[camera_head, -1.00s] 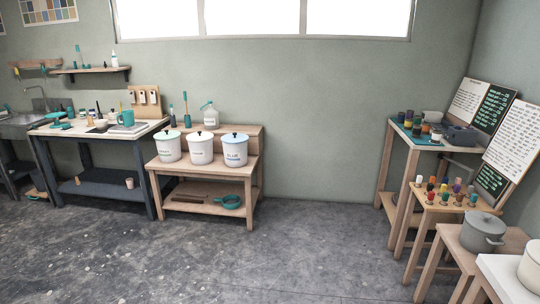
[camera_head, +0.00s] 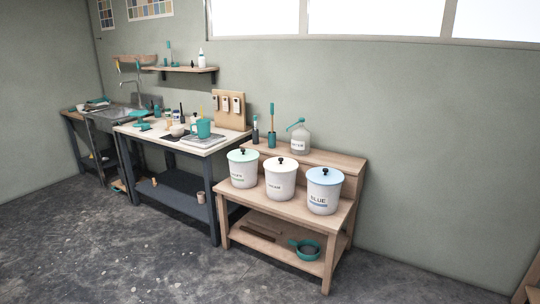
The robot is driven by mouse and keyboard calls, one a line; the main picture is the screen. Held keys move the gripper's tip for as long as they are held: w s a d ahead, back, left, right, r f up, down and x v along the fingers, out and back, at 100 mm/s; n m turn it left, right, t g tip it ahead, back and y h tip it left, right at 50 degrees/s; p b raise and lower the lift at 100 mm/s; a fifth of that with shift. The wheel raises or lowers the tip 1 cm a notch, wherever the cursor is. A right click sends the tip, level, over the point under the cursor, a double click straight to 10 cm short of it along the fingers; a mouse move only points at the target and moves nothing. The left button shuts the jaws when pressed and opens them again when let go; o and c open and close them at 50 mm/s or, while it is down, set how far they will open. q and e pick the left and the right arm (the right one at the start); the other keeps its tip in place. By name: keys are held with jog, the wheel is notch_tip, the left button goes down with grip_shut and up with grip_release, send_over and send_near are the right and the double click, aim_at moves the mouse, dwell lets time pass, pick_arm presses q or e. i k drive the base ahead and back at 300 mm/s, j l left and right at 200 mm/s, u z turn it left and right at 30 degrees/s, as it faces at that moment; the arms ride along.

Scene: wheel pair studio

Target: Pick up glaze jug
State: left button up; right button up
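A teal jug (camera_head: 201,129) with a handle stands upright on a grey board on the white-topped worktable (camera_head: 232,140), near its right end. A clear jug-like container (camera_head: 300,141) with a teal top and a small label stands on the raised back shelf of the wooden bench (camera_head: 334,159). I cannot tell from its label which of the two is the glaze jug. Neither of my grippers is in view.
Three lidded white buckets, green-lidded (camera_head: 243,170), white-lidded (camera_head: 280,180) and blue-lidded (camera_head: 323,194), line the bench front. A teal pan (camera_head: 304,249) lies on its lower shelf. A sink (camera_head: 112,120) is at left. The concrete floor (camera_head: 130,255) in front is clear.

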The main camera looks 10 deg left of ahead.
aim_at(204, 126)
jog(key=i+j+u, duration=0.2)
jog(key=i+u, duration=0.15)
jog(key=i, duration=0.25)
jog(key=i+u, duration=0.35)
jog(key=i, duration=0.3)
jog(key=i+l+u, duration=0.1)
jog(key=i+u, duration=0.25)
jog(key=i, duration=0.25)
